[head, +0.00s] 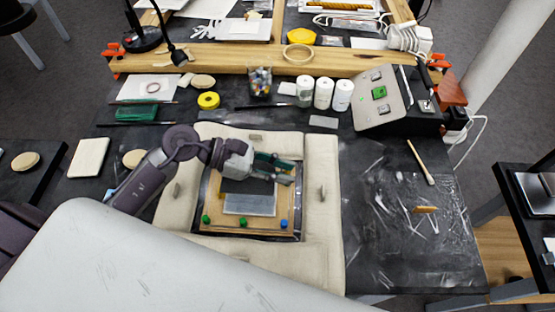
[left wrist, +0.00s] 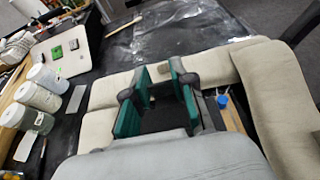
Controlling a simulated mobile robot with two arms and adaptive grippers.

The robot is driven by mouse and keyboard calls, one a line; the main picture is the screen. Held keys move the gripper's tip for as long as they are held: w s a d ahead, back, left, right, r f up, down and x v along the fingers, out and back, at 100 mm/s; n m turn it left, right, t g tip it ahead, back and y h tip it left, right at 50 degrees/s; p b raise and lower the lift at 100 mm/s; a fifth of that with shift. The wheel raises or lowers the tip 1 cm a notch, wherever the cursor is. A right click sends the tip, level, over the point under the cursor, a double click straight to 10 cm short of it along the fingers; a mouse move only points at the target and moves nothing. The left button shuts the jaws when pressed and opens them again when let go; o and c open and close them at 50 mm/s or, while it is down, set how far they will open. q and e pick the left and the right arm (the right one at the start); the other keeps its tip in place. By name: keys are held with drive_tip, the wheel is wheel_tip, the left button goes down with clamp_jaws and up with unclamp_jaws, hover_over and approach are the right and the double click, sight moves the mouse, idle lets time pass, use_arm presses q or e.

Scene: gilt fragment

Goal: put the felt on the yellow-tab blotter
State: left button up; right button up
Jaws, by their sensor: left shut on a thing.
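My left gripper (head: 280,168), with green finger pads, is above the upper part of a wooden-edged frame. The left wrist view shows its two fingers (left wrist: 160,98) a gap apart, with something dark between them. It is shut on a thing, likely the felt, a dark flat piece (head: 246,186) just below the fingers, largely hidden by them. A light grey rectangular piece (head: 250,205) lies inside the frame, below the dark patch. The frame's front edge carries green tabs (head: 206,219) and a blue tab (head: 284,225). My right gripper is not in view.
Pale padded cushions (head: 322,230) surround the frame (head: 245,236). White-lidded jars (head: 323,92), a cup of bits (head: 260,80) and a sloped control panel (head: 382,98) stand behind. A brush (head: 420,163) lies on the dark table to the right, which is mostly clear.

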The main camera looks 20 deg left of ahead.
sight(280, 197)
use_arm(q)
drive_tip(key=shift+s+f+b, duration=0.3)
drive_tip(key=shift+f+b, duration=0.2)
drive_tip(key=shift+f, duration=0.5)
drive_tip(key=shift+w+f+b, duration=0.1)
drive_tip(key=shift+f+b, duration=0.65)
drive_tip(key=shift+f, duration=0.15)
drive_tip(key=shift+f+b, duration=0.5)
drive_tip(key=shift+f, duration=0.3)
drive_tip(key=shift+f+b, duration=0.75)
drive_tip(key=shift+f, duration=0.5)
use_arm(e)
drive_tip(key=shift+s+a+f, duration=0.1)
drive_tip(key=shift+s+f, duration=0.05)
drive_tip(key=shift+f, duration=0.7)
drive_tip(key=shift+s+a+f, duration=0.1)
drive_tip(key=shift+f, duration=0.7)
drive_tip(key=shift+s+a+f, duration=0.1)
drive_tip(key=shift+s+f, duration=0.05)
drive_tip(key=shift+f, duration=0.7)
use_arm(q)
drive_tip(key=shift+f+b, duration=0.45)
drive_tip(key=shift+b, duration=0.15)
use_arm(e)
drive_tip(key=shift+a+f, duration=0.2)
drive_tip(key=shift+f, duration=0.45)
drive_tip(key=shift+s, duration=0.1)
use_arm(q)
drive_tip(key=o, duration=0.9)
